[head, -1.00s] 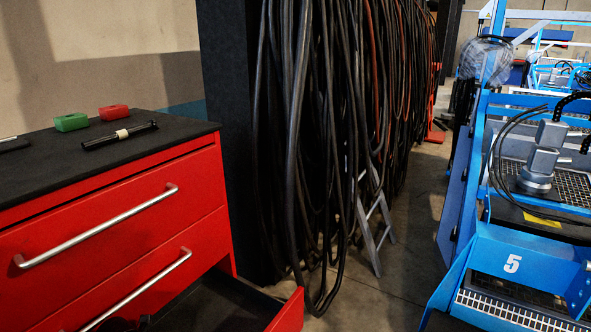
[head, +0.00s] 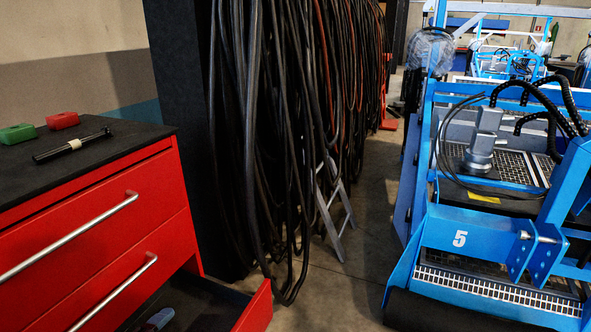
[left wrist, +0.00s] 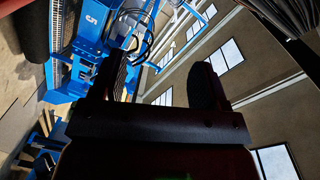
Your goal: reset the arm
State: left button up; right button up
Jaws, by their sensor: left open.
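My left gripper (left wrist: 155,82) shows in the left wrist view as two dark fingers standing apart, with nothing between them. Beyond it are the blue machine marked 5 (left wrist: 90,20) and a beige wall with windows (left wrist: 228,57). No arm or gripper can be made out in the head view. My right gripper is in neither view.
A red drawer cabinet (head: 100,245) stands at left, its lower drawer (head: 258,312) open. On top lie a green block (head: 17,134), a red block (head: 62,121) and a black tool (head: 72,146). Hanging cables (head: 285,130) and the blue machine (head: 490,235) flank a narrow floor strip (head: 345,290).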

pick_arm(q)
jog(key=s+a+f+n+g+y+p, duration=0.1)
jog(key=s+f+n+g+y+p, duration=0.1)
jog(key=s+n, duration=0.6)
jog(key=s+f+n+g+y+p, duration=0.2)
jog(key=s+n, duration=0.6)
jog(key=s, duration=1)
jog(key=f+y+p, duration=0.1)
jog(key=y, duration=0.1)
jog(key=shift+a+n+g+y+p, duration=0.3)
jog(key=shift+a+n+p, duration=0.1)
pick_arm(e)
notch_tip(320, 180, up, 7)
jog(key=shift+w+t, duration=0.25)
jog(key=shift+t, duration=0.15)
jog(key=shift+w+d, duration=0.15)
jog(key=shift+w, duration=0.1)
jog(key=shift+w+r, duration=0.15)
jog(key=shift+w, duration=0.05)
